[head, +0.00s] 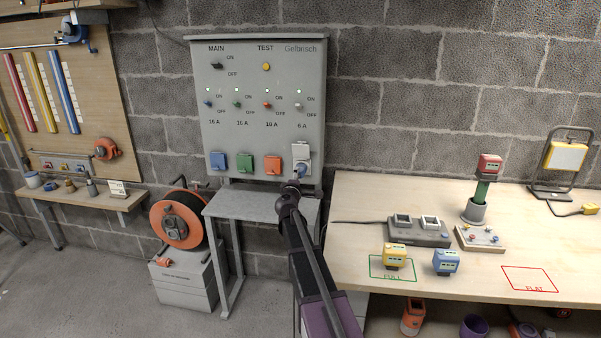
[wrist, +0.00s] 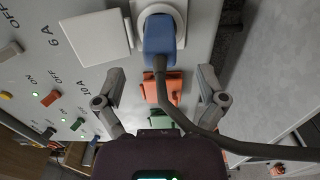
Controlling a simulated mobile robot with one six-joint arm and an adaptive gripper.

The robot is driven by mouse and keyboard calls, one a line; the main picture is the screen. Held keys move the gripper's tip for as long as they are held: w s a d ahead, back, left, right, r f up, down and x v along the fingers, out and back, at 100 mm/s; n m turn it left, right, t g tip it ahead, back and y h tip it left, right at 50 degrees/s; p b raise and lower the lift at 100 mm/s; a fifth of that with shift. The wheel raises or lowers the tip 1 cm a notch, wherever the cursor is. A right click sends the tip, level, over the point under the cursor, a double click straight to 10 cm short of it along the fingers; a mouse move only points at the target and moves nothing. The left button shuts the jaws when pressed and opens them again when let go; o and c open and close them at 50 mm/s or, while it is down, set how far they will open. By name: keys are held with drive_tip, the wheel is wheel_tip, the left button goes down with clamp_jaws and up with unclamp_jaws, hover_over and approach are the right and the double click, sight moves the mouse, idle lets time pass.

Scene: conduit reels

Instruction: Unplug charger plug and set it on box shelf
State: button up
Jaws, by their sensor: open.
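The blue charger plug (wrist: 160,45) sits in the white socket (wrist: 178,12) at the right end of the grey box's socket row. The socket's white lid (wrist: 98,40) is swung open. A dark cable (wrist: 190,128) leaves the plug and curves away. In the head view the plug (head: 299,170) shows just beyond my gripper (head: 294,186). In the wrist view my gripper (wrist: 160,78) is open, its fingers apart, with the plug ahead and nothing held. The grey box shelf (head: 243,205) under the box has a bare top on its visible left part; my arm hides some of its right.
Blue (head: 217,161), green (head: 245,163) and orange (head: 272,165) sockets have closed lids left of the white socket. A workbench (head: 460,290) with meters and blocks stands to the right. An orange cable reel (head: 176,222) stands at the left on a grey box.

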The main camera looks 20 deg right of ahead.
drive_tip(key=shift+x, duration=3.5)
clamp_jaws()
drive_tip(key=shift+s+a, duration=0.1)
drive_tip(key=shift+s, duration=0.1)
drive_tip(key=shift+v, duration=0.75)
drive_tip(key=shift+s+a, duration=0.25)
drive_tip(key=shift+s, duration=0.05)
drive_tip(key=shift+v, duration=1.65)
